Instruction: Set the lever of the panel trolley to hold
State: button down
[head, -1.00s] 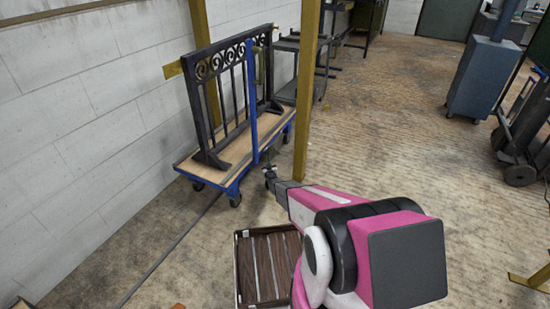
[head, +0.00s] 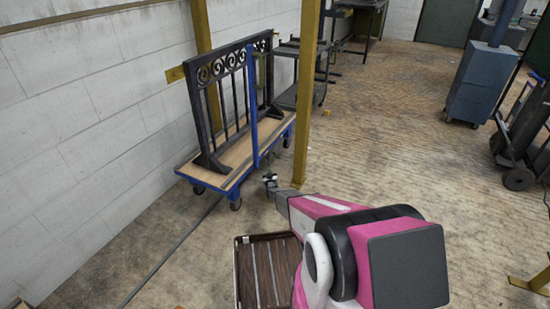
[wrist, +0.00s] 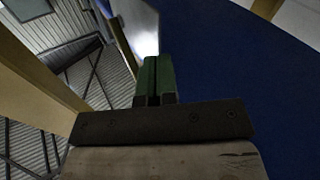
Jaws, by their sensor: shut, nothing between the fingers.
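The panel trolley (head: 228,182) is a low blue-edged cart with a wooden deck beside the white wall. It carries a dark scrollwork gate panel (head: 228,70), upright. A blue post (head: 252,105) rises at its near side. I cannot clearly make out the lever or its marking in the head view. My gripper (head: 270,180) is low, between the trolley's near corner and the yellow post. In the wrist view its green-padded fingers (wrist: 153,80) are shut together with nothing between them. A large blue surface (wrist: 235,70) fills the right side there, close by; I cannot tell whether they touch.
A yellow post (head: 306,100) stands just right of the trolley. A brown slatted crate (head: 240,275) lies on the floor beside my arm. A dark rod (head: 172,250) runs along the floor at left. A blue-grey cabinet (head: 482,82) stands far right. The middle floor is open.

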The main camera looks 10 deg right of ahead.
jog(key=w+d+r, duration=0.3)
jog(key=w+r, duration=0.1)
jog(key=r, duration=0.1)
jog(key=shift+w+d, duration=0.2)
jog(key=shift+w, duration=0.15)
jog(key=shift+w, duration=0.1)
dwell(1.9)
jog(key=shift+w+d+r, duration=0.15)
jog(key=shift+r, duration=0.1)
